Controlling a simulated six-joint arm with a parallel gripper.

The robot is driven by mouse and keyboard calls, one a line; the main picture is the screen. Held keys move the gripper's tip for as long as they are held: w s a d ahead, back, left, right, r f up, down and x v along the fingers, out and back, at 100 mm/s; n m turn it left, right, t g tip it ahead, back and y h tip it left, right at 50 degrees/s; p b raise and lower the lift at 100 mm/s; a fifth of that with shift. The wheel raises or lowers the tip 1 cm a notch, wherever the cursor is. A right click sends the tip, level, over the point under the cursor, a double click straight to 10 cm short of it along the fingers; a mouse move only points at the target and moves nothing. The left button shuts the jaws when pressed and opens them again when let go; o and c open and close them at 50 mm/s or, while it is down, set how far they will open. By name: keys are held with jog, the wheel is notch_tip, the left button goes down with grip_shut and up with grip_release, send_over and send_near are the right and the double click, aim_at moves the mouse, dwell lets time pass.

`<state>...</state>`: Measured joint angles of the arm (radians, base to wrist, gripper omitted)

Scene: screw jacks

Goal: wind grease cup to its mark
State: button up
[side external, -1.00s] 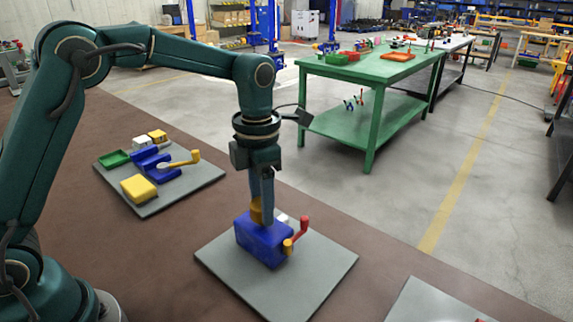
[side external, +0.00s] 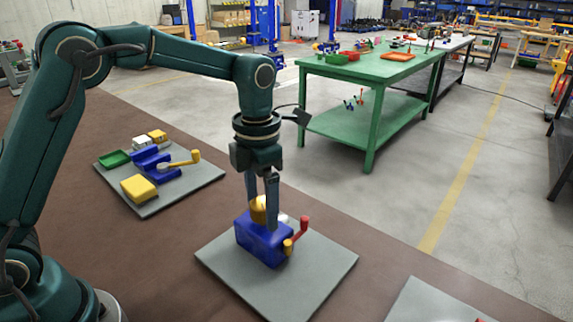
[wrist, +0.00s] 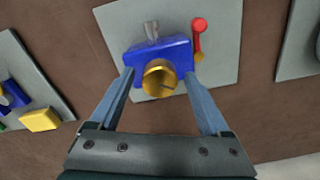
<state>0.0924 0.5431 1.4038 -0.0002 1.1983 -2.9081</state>
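The yellow grease cup (side external: 258,210) sits on top of the blue block (side external: 262,242), which stands on a grey plate. The cup also shows in the wrist view (wrist: 160,79) as a round brass-yellow cap with a dark line on its face. My gripper (side external: 261,211) points down over the block. In the wrist view its two fingers (wrist: 160,80) are spread wide, one on each side of the cup with gaps between. My gripper is open and holds nothing. I cannot make out a mark on the block.
A red-knobbed crank (side external: 303,228) and a yellow knob (side external: 288,246) stick out on the block's right side. A grey metal stub (wrist: 151,30) stands behind the cup. Another grey plate (side external: 205,179) with blue and yellow parts lies to the left.

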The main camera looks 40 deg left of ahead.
aim_at(261, 203)
jog(key=shift+r, duration=2.6)
